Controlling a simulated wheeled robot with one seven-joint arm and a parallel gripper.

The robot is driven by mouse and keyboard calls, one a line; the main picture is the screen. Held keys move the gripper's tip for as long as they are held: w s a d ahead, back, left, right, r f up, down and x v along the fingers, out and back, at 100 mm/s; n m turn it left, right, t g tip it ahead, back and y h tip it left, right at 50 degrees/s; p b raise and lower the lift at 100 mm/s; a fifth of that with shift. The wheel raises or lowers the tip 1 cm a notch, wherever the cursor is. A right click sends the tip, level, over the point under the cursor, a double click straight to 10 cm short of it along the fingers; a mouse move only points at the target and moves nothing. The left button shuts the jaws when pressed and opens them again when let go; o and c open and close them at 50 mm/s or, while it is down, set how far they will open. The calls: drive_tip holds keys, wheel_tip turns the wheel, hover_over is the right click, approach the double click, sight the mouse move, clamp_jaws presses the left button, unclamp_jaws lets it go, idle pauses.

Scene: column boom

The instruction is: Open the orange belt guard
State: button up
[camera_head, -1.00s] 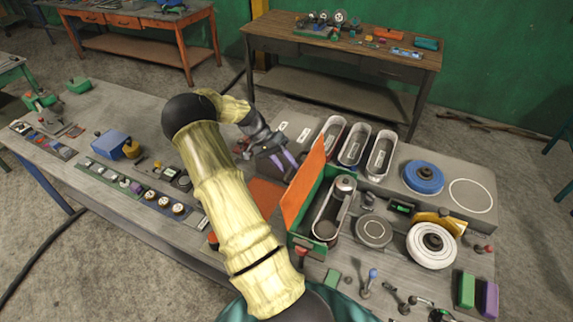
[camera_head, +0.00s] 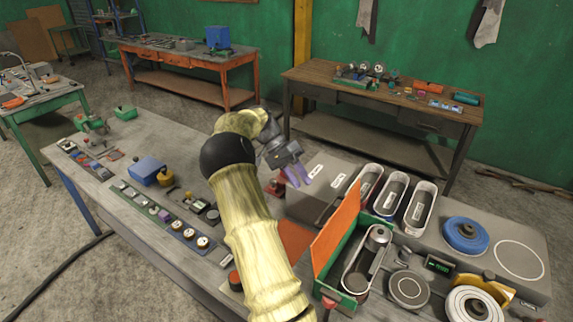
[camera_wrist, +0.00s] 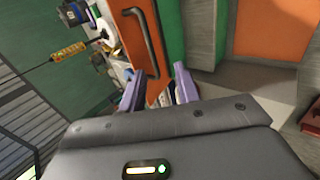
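The orange belt guard (camera_head: 336,230) is a flat panel standing up along the left edge of a green housing (camera_head: 330,292). It leans slightly, and the belt and pulley (camera_head: 378,238) inside the housing are exposed from above. In the wrist view the guard's orange face (camera_wrist: 131,38) shows a dark bar handle (camera_wrist: 152,40). My gripper (camera_head: 300,177) is behind and left of the guard in the head view, apart from it. In the wrist view my gripper (camera_wrist: 158,88) has its two purple fingers spread, with nothing held, just below the handle in the picture.
Three oval trays (camera_head: 393,195) stand behind the housing. A blue disc (camera_head: 465,235) and a grey round plate (camera_head: 409,289) lie to the right. A row of small parts (camera_head: 165,215) lines the bench's left side. A screwdriver (camera_wrist: 62,53) shows in the wrist view.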

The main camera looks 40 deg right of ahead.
drive_tip(key=v, duration=0.6)
drive_tip(key=shift+r+b, duration=0.3)
drive_tip(key=shift+b, duration=0.1)
drive_tip(key=shift+w+a, duration=0.1)
drive_tip(key=shift+a, duration=0.1)
